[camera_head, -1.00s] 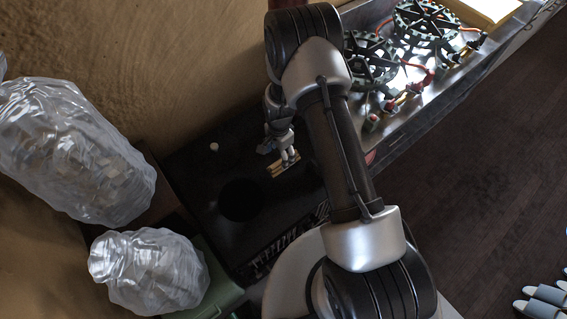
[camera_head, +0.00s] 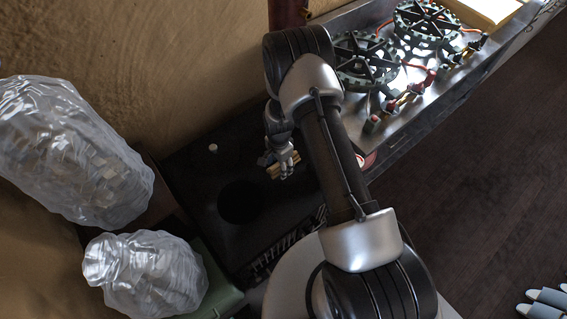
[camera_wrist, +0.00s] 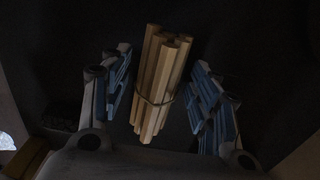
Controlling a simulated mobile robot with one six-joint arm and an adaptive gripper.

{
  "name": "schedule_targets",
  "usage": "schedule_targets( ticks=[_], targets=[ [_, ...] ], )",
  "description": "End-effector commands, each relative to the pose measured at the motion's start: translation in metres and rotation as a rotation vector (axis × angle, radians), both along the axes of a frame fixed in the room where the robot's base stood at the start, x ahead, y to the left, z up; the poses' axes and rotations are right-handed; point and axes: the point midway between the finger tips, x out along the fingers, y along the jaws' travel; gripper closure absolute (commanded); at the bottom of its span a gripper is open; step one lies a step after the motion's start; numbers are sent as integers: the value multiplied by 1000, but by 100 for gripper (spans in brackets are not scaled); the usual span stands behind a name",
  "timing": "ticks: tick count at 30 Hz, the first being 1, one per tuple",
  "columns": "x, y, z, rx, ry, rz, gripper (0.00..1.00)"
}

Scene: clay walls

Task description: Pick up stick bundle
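The stick bundle (camera_wrist: 157,85) is several pale wooden sticks held by a thin tie around the middle. In the wrist view it lies between the two blue-padded fingers of my gripper (camera_wrist: 161,66), with a dark gap on each side. The fingers are open and do not appear to touch it. In the head view the bundle (camera_head: 275,170) is small on a black surface (camera_head: 205,180), partly covered by my gripper (camera_head: 283,164).
Two clear plastic bags (camera_head: 70,150) (camera_head: 145,275) stand at left by a clay wall (camera_head: 150,60). A small white round object (camera_head: 213,147) lies on the black surface. At upper right, a metal bench (camera_head: 440,95) carries dark wheel-like parts (camera_head: 425,25). Dark floor (camera_head: 480,200) lies at right.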

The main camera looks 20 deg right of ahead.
Motion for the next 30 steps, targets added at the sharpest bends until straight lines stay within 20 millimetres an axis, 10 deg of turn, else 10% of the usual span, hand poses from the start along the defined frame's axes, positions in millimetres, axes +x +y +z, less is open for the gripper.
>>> schedule_targets(
  ticks=[16,30],
  targets=[
    [0,0,0,0,0,0,84],
    [1,0,16,0,-2,0,84]
  ],
)
